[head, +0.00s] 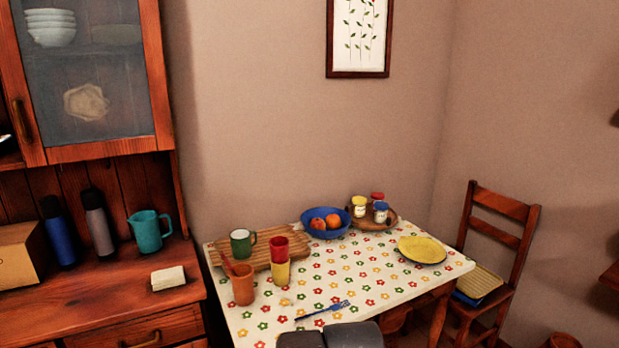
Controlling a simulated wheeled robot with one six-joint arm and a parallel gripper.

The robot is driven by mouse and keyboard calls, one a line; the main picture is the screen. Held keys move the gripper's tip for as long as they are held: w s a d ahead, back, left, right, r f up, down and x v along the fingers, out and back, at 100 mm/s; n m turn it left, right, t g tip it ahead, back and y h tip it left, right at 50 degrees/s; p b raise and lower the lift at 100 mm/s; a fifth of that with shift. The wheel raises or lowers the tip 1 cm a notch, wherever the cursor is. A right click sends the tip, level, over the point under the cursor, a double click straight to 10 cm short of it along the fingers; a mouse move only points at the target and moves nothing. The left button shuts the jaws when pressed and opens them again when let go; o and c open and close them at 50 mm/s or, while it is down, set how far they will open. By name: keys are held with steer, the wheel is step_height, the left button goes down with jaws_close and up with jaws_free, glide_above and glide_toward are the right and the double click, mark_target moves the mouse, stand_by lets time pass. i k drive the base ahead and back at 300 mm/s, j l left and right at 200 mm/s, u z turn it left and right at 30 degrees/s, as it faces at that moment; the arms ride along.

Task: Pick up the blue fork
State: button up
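The blue fork (322,311) lies flat near the front edge of the table (395,284), on its flowered cloth. Its tines point to the upper right and its handle runs to the lower left. It looks uncovered, with nothing lying on it. Dark grey parts of mine rise from the bottom edge just below the fork in the picture. No gripper fingers can be made out.
A blue fruit bowl (314,229) and yellow plate (422,248) stand farther back. A chair (498,240) stands right.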

mark_target(335, 307)
steer(key=l, duration=0.25)
steer(key=i+j+z, duration=0.1)
steer(key=j, duration=0.25)
steer(key=i+j+z, duration=0.1)
steer(key=j, duration=0.25)
steer(key=i+j+z, duration=0.1)
steer(key=i+j, duration=0.15)
steer(key=i+j+z, duration=0.1)
steer(key=j, duration=0.4)
